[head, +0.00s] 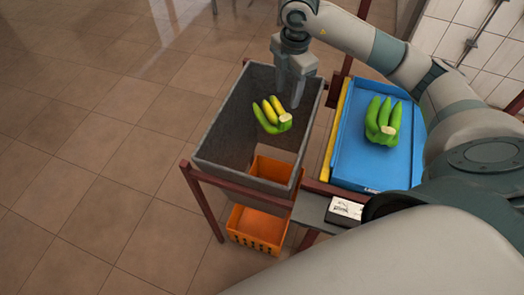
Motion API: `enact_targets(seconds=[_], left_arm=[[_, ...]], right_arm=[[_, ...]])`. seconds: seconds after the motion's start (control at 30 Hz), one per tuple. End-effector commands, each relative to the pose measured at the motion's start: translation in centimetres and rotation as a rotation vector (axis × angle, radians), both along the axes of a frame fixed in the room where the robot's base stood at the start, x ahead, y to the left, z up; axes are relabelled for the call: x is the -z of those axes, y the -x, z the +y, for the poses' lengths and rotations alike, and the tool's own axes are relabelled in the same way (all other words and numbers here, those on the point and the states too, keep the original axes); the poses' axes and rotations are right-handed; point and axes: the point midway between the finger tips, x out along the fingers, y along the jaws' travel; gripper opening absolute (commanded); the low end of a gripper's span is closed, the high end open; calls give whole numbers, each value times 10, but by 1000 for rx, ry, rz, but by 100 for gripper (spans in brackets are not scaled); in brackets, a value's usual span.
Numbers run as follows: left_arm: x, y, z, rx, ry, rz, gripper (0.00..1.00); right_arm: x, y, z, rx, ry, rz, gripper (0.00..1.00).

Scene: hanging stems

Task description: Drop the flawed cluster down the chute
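A cluster of bananas (272,116), part yellow and part green, shows inside the mouth of the grey chute (222,133). My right gripper (290,96) points down over the chute's far right part. Its two fingers are apart, and the cluster is just below and left of them, not between them. I cannot tell whether the cluster touches the chute wall or is in the air. A green cluster (381,122) lies in the blue tray (350,160) to the right. My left gripper is not in view.
An orange crate (257,230) stands under the chute and shows through its open bottom. A dark red frame (206,203) carries the chute. A small white box (345,209) sits by the tray's front edge. The tiled floor at left is clear.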

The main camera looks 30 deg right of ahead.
Motion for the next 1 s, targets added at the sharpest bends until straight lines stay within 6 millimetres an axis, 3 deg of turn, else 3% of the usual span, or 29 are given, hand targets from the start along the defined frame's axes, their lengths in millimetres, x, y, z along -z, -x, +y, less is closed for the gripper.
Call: enact_targets(seconds=[0.47, 1.0], left_arm=[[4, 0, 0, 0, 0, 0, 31], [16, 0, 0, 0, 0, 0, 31]], right_arm=[[-7, 0, 0, 0, 0, 2, 44], [-82, 3, -1, -1, 2, -2, 44]])
